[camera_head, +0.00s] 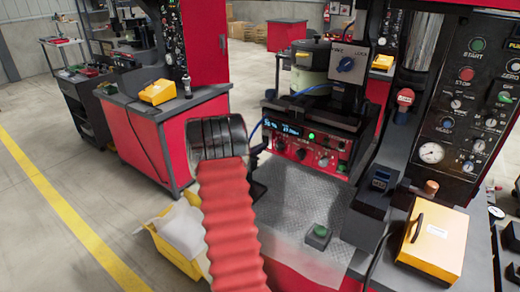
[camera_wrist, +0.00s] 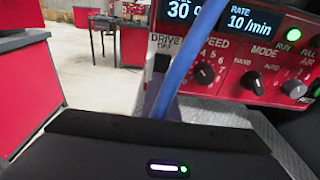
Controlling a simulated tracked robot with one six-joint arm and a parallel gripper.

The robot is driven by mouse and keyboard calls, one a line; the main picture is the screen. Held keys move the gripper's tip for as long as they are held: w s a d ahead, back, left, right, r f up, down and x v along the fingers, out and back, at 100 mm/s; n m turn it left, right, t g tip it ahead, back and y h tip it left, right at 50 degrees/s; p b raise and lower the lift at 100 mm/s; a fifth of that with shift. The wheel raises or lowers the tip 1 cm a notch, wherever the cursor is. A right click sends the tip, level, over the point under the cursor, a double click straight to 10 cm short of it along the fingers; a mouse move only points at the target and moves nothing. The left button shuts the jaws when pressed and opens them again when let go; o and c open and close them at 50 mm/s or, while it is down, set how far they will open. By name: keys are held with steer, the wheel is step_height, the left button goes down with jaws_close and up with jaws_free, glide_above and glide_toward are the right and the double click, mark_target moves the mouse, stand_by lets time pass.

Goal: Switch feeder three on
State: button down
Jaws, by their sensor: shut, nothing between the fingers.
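The red control panel (camera_head: 305,146) with a lit blue display sits under a black machine bed in the head view. In the wrist view the panel (camera_wrist: 228,58) shows "30", "RATE 10/min", "DRIVE OFF", a speed knob (camera_wrist: 205,74), a mode knob (camera_wrist: 252,82) and a lit green run lamp (camera_wrist: 293,35). The drive switch itself is hidden behind a blue hose (camera_wrist: 185,62). No feeder number is readable. My gripper (camera_head: 260,150) is shut and empty beside the panel's left end; its fingertips are not clear, and I cannot tell whether it touches anything.
A diamond-plate surface (camera_head: 303,199) with a green button box (camera_head: 318,236) lies in front. A yellow box (camera_head: 432,240) and a black gauge panel (camera_head: 473,95) stand right. A yellow bin (camera_head: 172,246) is at lower left. The floor on the left is open.

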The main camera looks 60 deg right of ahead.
steer(key=shift+a, duration=0.1)
steer(key=w+a+f, duration=0.1)
steer(key=w+a, duration=0.1)
steer(key=a, duration=1.1)
steer(key=shift+a+f, duration=0.25)
steer(key=shift+f, duration=0.15)
steer(key=shift+w, duration=0.1)
steer(key=s+a+r+m+y, duration=0.15)
steer(key=a+r+m, duration=0.3)
steer(key=a, duration=0.45)
steer(key=s+a+r+m+y, duration=0.1)
steer(key=a+r+m+y, duration=0.3)
steer(key=a, duration=0.4)
steer(key=s+a+r+m+t+y, duration=0.1)
steer(key=a+m+t+y, duration=0.1)
steer(key=a, duration=1.1)
steer(key=s+a+r+m+t+y, duration=0.2)
steer(key=a+y, duration=0.3)
steer(key=a, duration=0.7)
steer(key=s+a+r+m+t+y, duration=0.2)
steer(key=a+m+t+y, duration=0.1)
steer(key=a, duration=1)
steer(key=shift+a+m+t+y, duration=0.35)
steer(key=shift+t+y, duration=0.1)
steer(key=shift+t, duration=0.15)
steer(key=shift+d, duration=0.1)
